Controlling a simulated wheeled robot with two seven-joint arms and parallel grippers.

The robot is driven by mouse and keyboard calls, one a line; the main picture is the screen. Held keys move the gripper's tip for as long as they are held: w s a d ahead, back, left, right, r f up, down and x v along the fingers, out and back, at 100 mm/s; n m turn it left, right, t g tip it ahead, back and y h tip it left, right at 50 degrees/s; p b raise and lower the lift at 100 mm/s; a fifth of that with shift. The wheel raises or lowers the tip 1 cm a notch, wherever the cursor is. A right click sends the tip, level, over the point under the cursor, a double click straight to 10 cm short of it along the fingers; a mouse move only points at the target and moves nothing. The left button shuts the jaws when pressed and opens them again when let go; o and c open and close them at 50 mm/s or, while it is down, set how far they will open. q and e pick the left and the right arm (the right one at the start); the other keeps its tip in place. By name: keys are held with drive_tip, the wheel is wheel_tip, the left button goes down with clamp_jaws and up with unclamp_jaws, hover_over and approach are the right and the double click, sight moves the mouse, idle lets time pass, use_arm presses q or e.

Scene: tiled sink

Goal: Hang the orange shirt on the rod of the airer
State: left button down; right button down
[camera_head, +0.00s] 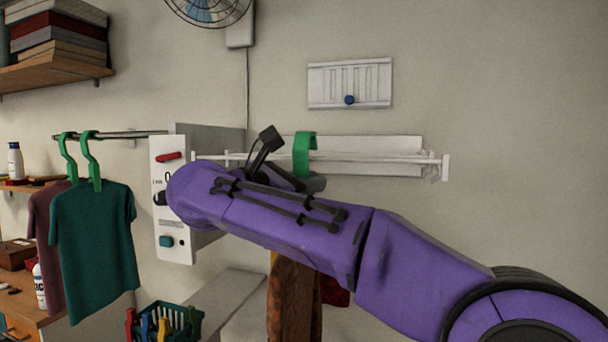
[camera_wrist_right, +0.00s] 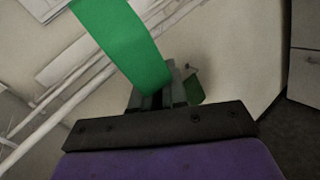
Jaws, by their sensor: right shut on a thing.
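My right gripper (camera_head: 298,181) is at the wall airer, partly hidden behind my purple arm. It is shut on a green hanger (camera_head: 304,152), whose hook stands up at the airer's white rod (camera_head: 380,157). The hanger also fills the upper middle of the right wrist view (camera_wrist_right: 125,42), above the gripper (camera_wrist_right: 158,100). I cannot tell whether the hook is over the rod or in front of it. A brownish-orange shirt (camera_head: 293,305) shows below my arm; its upper part is hidden. My left gripper is out of view.
A teal shirt (camera_head: 95,245) and a maroon shirt (camera_head: 45,240) hang on green hangers from a rail at left. A white box with buttons (camera_head: 172,215) stands near my wrist. A peg basket (camera_head: 178,318) is below. Dark red cloth (camera_head: 335,291) shows beside the orange shirt.

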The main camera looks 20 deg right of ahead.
drive_tip(key=f+b, duration=0.3)
drive_tip(key=shift+w+d, duration=0.25)
drive_tip(key=shift+w, duration=0.15)
